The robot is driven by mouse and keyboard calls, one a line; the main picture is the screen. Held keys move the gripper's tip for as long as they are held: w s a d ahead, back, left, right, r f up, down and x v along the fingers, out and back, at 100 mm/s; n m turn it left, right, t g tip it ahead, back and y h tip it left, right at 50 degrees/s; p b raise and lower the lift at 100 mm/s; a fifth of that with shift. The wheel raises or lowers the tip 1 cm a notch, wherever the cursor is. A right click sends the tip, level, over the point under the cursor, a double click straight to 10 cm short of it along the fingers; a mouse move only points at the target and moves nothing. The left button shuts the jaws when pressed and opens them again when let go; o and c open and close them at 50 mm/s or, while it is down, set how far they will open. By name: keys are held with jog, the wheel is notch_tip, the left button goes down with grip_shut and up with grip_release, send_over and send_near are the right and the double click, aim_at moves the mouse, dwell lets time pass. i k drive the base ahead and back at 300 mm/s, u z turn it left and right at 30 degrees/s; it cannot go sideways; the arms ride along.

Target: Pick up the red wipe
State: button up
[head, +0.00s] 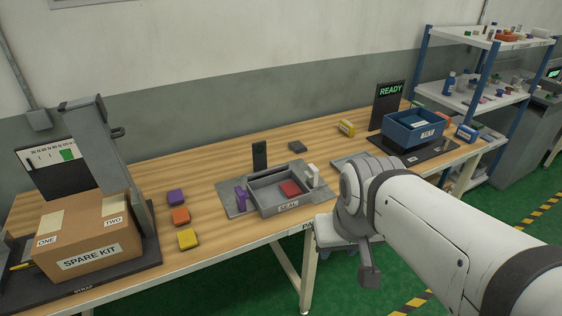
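A flat red block (290,188), which looks like the red wipe, lies inside a grey open tray (262,210) marked SEAL on the table. My arm comes in from the lower right, and its wrist is right of the tray, nearer the camera. A grey part hanging below the wrist seems to be my gripper (369,275). It is apart from the red block, in front of the table edge. Its fingers cannot be made out, so I cannot see whether it is open or holds anything.
Purple (176,197), orange (180,215) and yellow (188,238) blocks lie left of the tray. A SPARE KIT carton (88,236) stands at far left. A purple piece (240,198) and a white piece (312,174) flank the tray. A blue bin (412,128) stands at right.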

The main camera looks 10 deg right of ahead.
aim_at(290, 189)
jog(key=i, duration=0.95)
jog(key=u, duration=0.05)
